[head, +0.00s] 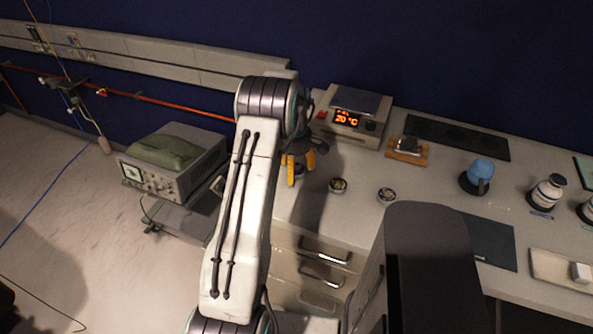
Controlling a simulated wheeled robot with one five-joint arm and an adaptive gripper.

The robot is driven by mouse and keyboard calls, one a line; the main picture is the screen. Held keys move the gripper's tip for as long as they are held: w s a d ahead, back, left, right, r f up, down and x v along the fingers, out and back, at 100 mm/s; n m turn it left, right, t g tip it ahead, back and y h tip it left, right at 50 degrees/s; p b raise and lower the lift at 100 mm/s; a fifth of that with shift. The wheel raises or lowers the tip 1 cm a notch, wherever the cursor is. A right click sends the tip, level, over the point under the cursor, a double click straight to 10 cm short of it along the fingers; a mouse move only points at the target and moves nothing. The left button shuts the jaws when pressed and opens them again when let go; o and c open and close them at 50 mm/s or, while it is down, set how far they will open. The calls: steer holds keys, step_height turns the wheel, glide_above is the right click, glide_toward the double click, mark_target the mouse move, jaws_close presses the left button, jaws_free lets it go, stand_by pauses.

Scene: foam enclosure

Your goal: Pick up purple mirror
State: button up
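I see no object that is clearly a purple mirror. Two small round dark-rimmed items, one left (338,185) and one right (386,195), lie near the front of the grey bench; their colour and kind are too small to tell. My gripper (300,168) hangs over the bench's left end, left of both round items and apart from them. Its two orange fingers stand apart, so it looks open, and I see nothing held. My arm hides part of the bench's left end.
A small device on an orange board (407,148), a blue round object (480,173) and a white jar (547,192) stand rightward. An oscilloscope (172,165) is on a cart at left. Drawers (320,262) face front.

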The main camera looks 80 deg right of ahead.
steer(key=c, duration=1.1)
steer(key=shift+o, duration=0.2)
steer(key=shift+r, duration=0.1)
